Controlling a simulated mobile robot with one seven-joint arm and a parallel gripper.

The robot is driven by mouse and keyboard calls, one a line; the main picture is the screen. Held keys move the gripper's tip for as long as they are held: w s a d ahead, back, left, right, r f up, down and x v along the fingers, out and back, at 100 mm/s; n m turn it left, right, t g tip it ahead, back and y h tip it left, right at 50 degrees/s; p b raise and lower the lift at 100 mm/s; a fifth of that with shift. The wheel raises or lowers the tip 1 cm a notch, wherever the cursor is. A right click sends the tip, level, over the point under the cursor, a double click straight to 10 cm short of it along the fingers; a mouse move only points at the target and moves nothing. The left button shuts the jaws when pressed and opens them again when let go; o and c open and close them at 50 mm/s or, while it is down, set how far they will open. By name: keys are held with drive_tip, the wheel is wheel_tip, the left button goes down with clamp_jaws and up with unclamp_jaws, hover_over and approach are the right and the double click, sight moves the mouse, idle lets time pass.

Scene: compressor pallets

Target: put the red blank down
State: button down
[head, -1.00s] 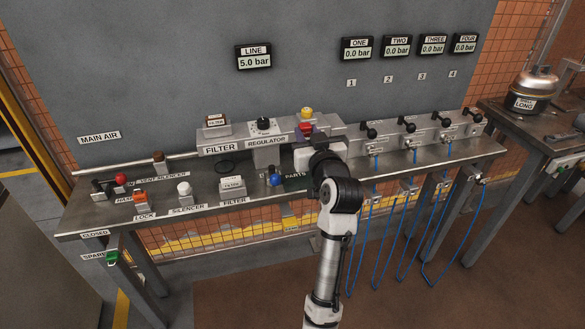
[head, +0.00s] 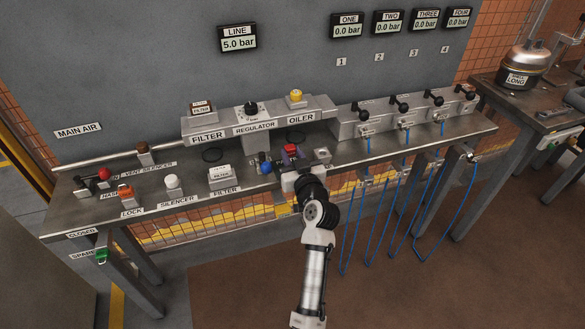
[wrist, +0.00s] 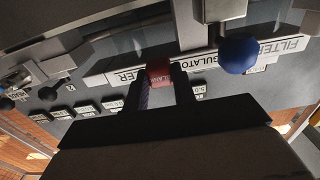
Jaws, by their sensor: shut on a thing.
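The red blank (head: 290,149) is between the fingers of my gripper (head: 289,158), in front of the OILER label and over the bench (head: 350,151). I cannot tell whether the underside of the blank touches the bench. A blue knob (head: 265,168) is close at its left; in the wrist view the blue knob (wrist: 238,55) is at the right.
Behind stand the filter (head: 202,108), the regulator (head: 251,110) and the yellow-topped oiler (head: 296,97). A filter box (head: 221,176) and a white silencer (head: 172,183) stand at the left. Valves with blue hoses (head: 399,103) are at the right.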

drive_tip(key=shift+f, duration=2.65)
drive_tip(key=shift+f, duration=0.15)
drive_tip(key=c, duration=1.1)
unclamp_jaws()
drive_tip(key=shift+c, duration=0.2)
